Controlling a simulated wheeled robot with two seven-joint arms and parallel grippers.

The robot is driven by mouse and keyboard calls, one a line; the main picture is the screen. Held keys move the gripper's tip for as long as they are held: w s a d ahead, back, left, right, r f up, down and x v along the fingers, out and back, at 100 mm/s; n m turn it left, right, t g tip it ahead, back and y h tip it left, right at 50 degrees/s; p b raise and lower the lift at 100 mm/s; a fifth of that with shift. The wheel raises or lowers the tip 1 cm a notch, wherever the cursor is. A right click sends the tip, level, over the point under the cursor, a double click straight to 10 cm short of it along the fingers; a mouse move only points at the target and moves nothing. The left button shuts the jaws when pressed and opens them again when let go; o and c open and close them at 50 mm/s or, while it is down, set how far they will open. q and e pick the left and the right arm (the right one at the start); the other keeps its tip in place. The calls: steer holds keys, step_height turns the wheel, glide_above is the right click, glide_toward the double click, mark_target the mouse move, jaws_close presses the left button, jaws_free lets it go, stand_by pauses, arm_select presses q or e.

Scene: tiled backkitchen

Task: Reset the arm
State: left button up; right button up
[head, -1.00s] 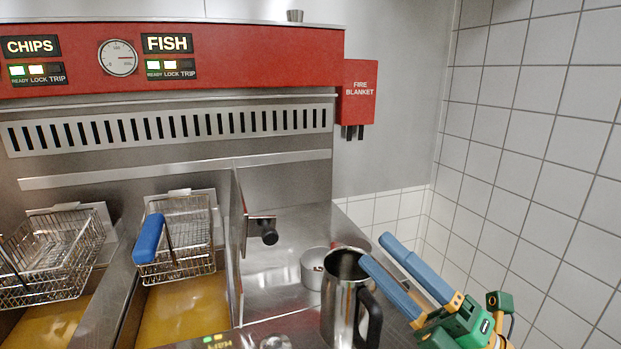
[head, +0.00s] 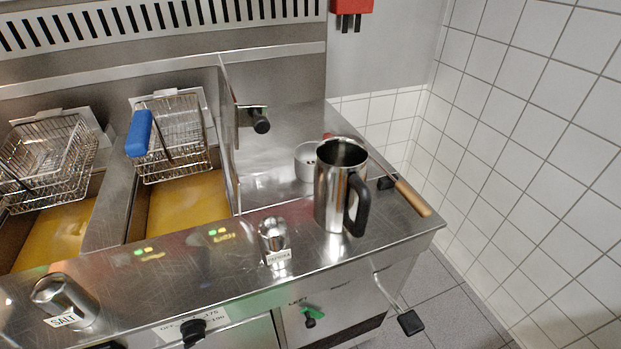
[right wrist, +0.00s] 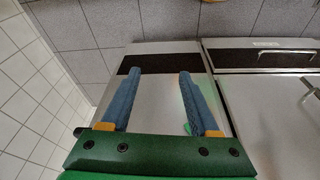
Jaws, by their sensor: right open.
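My right gripper (right wrist: 158,100) shows in the right wrist view. Its two blue fingers are spread wide apart with nothing between them. Beyond the fingers are a pale cabinet panel and grey floor tiles. My right gripper is out of the head view now. My left gripper is in neither view. In the head view a steel jug (head: 333,190) with a black handle stands upright on the steel counter, with a wooden-handled tool (head: 412,198) lying behind it to the right.
A small metal pot (head: 306,162) stands behind the jug. Two fryer baskets (head: 172,140) (head: 45,165) hang above yellow oil. A lever with a black knob (head: 410,322) sticks out at the front right. A tiled wall bounds the right.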

steer(key=s+d+f+g, duration=0.1)
steer(key=s+d+f, duration=0.1)
steer(key=s+f, duration=1.2)
step_height(320, 180, down, 3)
steer(key=shift+s+d+f+g, duration=0.15)
steer(key=shift+s+d+g, duration=0.1)
steer(key=shift+g, duration=0.15)
